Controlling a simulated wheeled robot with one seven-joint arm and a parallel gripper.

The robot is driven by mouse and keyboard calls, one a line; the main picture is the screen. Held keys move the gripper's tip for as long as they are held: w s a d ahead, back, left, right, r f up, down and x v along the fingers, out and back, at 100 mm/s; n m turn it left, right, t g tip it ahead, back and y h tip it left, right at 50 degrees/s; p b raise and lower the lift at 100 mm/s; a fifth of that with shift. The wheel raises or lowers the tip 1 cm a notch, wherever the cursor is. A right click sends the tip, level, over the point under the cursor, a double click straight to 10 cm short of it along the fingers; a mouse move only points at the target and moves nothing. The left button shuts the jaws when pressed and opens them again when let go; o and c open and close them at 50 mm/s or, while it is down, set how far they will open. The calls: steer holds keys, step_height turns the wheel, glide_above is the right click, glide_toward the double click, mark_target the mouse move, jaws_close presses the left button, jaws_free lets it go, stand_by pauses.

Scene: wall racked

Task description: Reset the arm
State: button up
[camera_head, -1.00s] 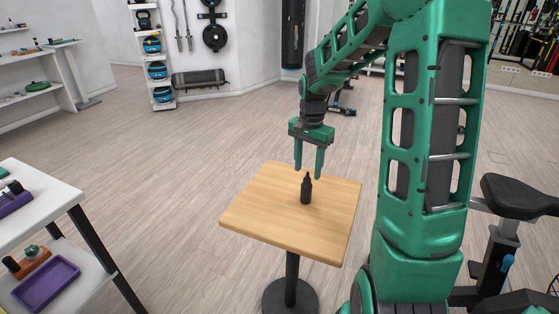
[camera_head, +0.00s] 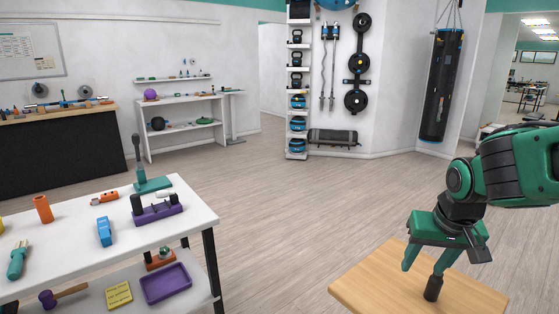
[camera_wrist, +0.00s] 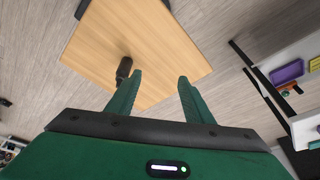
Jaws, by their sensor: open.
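My green gripper (camera_head: 427,262) is open and empty, pointing down above the small wooden table (camera_head: 375,278) at the lower right of the head view. A small black bottle (camera_head: 433,288) stands upright on that table, just below the fingers. In the wrist view my gripper (camera_wrist: 160,80) shows two spread fingers with nothing between them. The bottle (camera_wrist: 124,68) is there beside the left fingertip, outside the gap, on the wooden tabletop (camera_wrist: 150,50). I cannot tell how large the gap between finger and bottle is.
A white table (camera_head: 140,235) at left holds several tools; its lower shelf holds a purple tray (camera_head: 166,283). Open floor (camera_head: 290,190) lies between.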

steer(key=s+d+m+g, duration=0.1)
steer(key=s+d, duration=0.2)
steer(key=s, duration=0.3)
steer(key=s+d+m+g, duration=0.1)
steer(key=s+d, duration=0.2)
steer(key=s, duration=0.4)
steer(key=s+d+f+m+g, duration=0.1)
steer(key=s+d, duration=0.2)
steer(key=s, duration=0.3)
steer(key=shift+s+m+g+y, duration=0.3)
steer(key=shift+s+m+y, duration=0.1)
steer(key=shift+w+f, duration=0.3)
steer(key=shift+w, duration=0.35)
stand_by(0.5)
